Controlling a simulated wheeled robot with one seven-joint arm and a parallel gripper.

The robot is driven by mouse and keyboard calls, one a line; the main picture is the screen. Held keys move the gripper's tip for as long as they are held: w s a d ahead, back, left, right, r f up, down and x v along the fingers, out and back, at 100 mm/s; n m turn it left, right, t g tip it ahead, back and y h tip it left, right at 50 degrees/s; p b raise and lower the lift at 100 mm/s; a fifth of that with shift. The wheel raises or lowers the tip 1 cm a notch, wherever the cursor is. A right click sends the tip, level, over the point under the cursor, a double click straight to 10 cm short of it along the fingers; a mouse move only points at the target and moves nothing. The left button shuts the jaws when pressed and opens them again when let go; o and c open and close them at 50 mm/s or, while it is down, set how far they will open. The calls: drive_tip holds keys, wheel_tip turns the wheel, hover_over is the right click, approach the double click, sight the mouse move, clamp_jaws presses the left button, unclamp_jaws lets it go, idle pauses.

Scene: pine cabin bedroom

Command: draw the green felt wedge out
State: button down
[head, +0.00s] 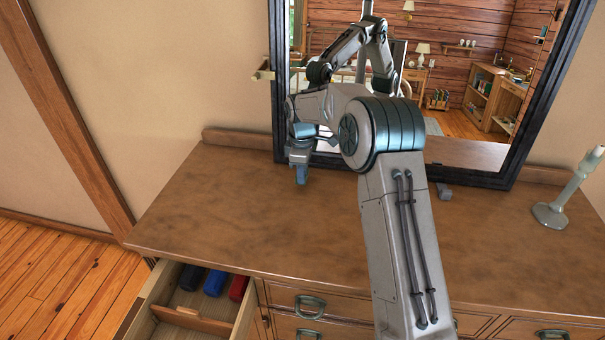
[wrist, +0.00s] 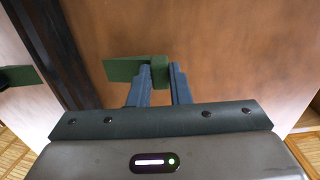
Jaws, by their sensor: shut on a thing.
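My gripper (wrist: 161,72) is shut on the green felt wedge (wrist: 124,69) in the wrist view. The wedge's block-like end sits between the fingertips and its flat part sticks out to the left. Its left end is close to the mirror's dark frame (wrist: 48,40); I cannot tell whether they touch. A green reflection shows in the glass at far left. In the head view my gripper (head: 301,178) points down over the dresser top, near the mirror's lower left corner, and the wedge cannot be made out there. The mirror (head: 278,75) stands at the back of the dresser.
The dresser top (head: 240,220) is clear at left and front. A small grey block (head: 444,191) lies at the mirror's foot. A pale candlestick (head: 553,212) stands at right. An open drawer (head: 178,318) at lower left holds black, blue and red items.

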drive_tip(key=shift+r+p, duration=0.95)
drive_tip(key=shift+r, duration=0.7)
drive_tip(key=shift+d, duration=0.1)
